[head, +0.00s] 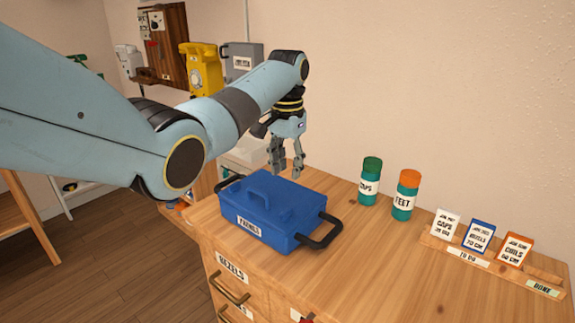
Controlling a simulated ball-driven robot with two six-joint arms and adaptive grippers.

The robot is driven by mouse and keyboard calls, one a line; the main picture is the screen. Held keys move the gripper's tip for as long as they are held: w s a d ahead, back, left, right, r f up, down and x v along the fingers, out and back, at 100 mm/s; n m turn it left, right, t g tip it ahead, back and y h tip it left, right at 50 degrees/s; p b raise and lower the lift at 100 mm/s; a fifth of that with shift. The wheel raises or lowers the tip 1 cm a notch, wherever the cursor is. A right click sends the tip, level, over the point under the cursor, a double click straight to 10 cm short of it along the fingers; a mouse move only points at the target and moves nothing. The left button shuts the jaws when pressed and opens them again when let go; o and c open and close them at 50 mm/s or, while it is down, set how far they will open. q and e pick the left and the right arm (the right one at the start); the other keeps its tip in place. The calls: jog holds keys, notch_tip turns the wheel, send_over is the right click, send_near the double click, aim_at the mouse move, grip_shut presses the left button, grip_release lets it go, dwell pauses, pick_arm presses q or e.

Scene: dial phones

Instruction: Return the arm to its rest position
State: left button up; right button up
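My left arm comes in from the left and reaches across the upper middle of the head view. Its gripper (288,168) points down over the far side of the blue lidded box (270,207). The two fingers are apart, with nothing seen between them. I cannot tell whether the fingertips touch the lid. The box is shut, has black side handles and a label on its front, and sits on the wooden cabinet top (365,270). My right gripper is not in view.
A green-capped jar (369,182) and an orange-capped jar (406,195) stand right of the box. A wooden card rack (488,262) holds several cards at the right. A yellow phone (203,68) and a grey box (241,62) are behind my arm. The cabinet top before the jars is clear.

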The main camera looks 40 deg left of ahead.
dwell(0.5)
pick_arm(q)
jog(key=s+d+f+g+b, duration=0.1)
jog(key=s+f+g+b, duration=0.25)
jog(key=s+f, duration=1.45)
jog(key=s+d+f+g+b, duration=0.2)
jog(key=s+f+b, duration=0.3)
jog(key=s+f, duration=1.2)
jog(key=s+d+f+t+b, duration=0.25)
jog(key=s+f+b, duration=0.25)
jog(key=s+f, duration=2.05)
jog(key=w+t, duration=0.2)
jog(key=w+r+t, duration=0.1)
jog(key=w, duration=0.1)
jog(key=shift+w+a+t+y, duration=0.15)
jog(key=shift+a+t+y, duration=0.05)
jog(key=shift+t+y, duration=0.2)
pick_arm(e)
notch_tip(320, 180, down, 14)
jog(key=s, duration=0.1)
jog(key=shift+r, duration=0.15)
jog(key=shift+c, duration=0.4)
